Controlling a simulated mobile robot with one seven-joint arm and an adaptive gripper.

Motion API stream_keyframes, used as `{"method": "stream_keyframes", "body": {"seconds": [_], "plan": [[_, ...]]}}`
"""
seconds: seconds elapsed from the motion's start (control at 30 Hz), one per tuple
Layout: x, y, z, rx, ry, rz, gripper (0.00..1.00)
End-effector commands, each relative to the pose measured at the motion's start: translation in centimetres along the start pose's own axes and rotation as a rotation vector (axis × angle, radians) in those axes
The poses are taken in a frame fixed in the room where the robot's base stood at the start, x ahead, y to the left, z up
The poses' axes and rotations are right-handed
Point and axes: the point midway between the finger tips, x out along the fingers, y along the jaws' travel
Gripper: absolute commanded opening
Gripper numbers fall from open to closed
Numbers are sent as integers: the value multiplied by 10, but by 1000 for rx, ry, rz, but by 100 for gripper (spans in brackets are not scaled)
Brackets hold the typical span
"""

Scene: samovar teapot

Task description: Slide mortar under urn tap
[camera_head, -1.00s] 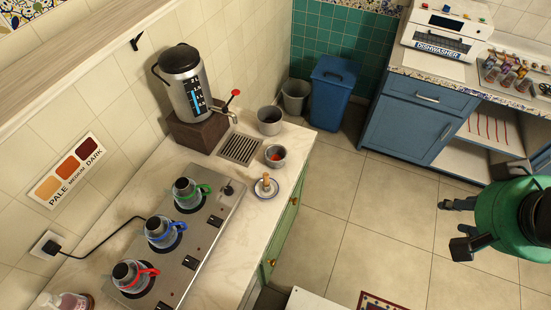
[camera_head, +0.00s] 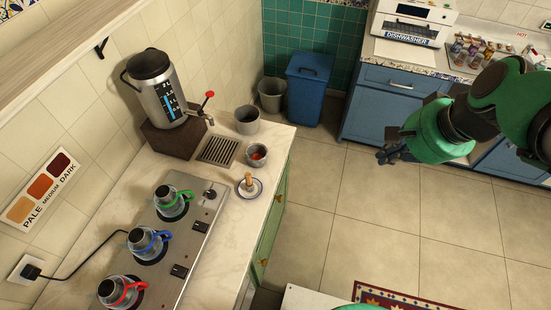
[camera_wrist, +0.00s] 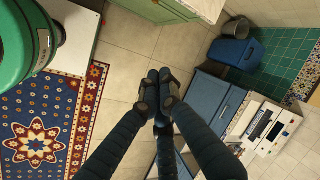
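A small grey metal bowl with something red inside, which looks like the mortar (camera_head: 257,158), stands on the counter. It is right of the drip grate (camera_head: 218,150) and apart from it. The silver urn (camera_head: 163,90) stands on a dark block, and its red-handled tap (camera_head: 207,112) reaches out above the grate's far end. A wooden pestle (camera_head: 249,182) stands on a blue-rimmed saucer (camera_head: 257,192). My gripper (camera_head: 385,156) is over the floor, right of the counter and clear of it. In the wrist view its fingertips (camera_wrist: 158,92) are together with nothing between them.
A larger grey pot (camera_head: 247,122) stands behind the mortar near the tap. A stove (camera_head: 180,235) with several small coffee pots fills the near counter. A blue bin (camera_head: 310,90) stands beyond the counter's end. Open floor lies between counter and cabinets.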

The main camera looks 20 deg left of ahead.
Motion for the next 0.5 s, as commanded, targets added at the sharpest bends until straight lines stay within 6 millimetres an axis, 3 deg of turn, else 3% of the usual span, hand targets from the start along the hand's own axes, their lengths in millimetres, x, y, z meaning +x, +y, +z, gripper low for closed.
{"method": "stream_keyframes", "body": {"seconds": [0.03, 0.2, 0.5], "plan": [[21, -10, -5, 62, -42, -15, 0], [83, -47, -19, 300, -169, -70, 0], [211, -96, -33, 745, -386, -104, 0]]}}
